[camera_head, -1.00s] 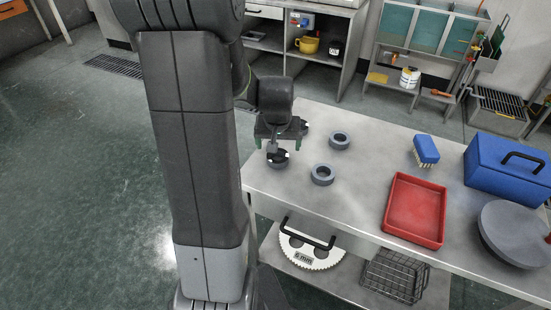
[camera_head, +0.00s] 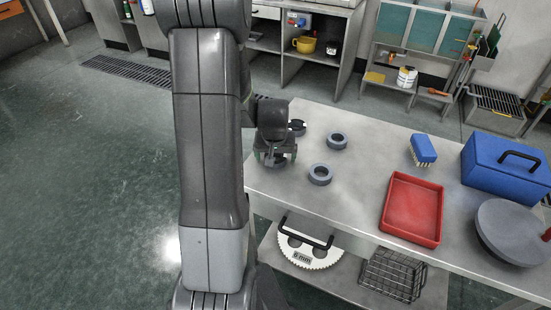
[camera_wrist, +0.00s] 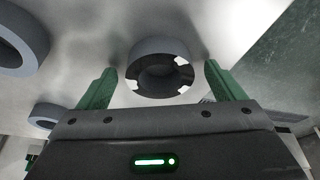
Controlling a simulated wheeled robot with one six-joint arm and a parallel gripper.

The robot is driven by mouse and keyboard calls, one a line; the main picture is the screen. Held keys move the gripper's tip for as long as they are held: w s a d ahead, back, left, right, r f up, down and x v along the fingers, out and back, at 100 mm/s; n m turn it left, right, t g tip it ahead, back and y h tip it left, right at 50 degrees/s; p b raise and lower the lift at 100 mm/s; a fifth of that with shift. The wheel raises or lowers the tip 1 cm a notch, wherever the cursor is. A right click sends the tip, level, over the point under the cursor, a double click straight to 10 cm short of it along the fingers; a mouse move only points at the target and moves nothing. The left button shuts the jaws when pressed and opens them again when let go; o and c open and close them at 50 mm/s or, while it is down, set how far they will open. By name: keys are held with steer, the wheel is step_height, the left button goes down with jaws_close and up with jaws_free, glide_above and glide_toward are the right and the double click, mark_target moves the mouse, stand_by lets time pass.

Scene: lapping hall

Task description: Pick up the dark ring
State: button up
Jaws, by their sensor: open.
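A ring with a dark top face and pale patches (camera_wrist: 158,50) lies on the table between the two green fingers of my gripper (camera_wrist: 160,68) in the wrist view. Clear gaps show on both sides of it. In the head view my gripper (camera_head: 274,161) is low over the table's left end and mostly hides this ring. My gripper is open and holds nothing. Another dark ring with pale marks (camera_head: 298,127) lies behind it, partly hidden by my arm.
Two grey rings, a farther one (camera_head: 338,141) and a nearer one (camera_head: 320,175), lie to the right on the table (camera_head: 350,203). Farther right are a blue brush (camera_head: 424,148), a red tray (camera_head: 391,205), a blue toolbox (camera_head: 480,165) and a round grey disc (camera_head: 512,230).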

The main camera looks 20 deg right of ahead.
steer(key=c, duration=1.2)
steer(key=shift+r, duration=0.1)
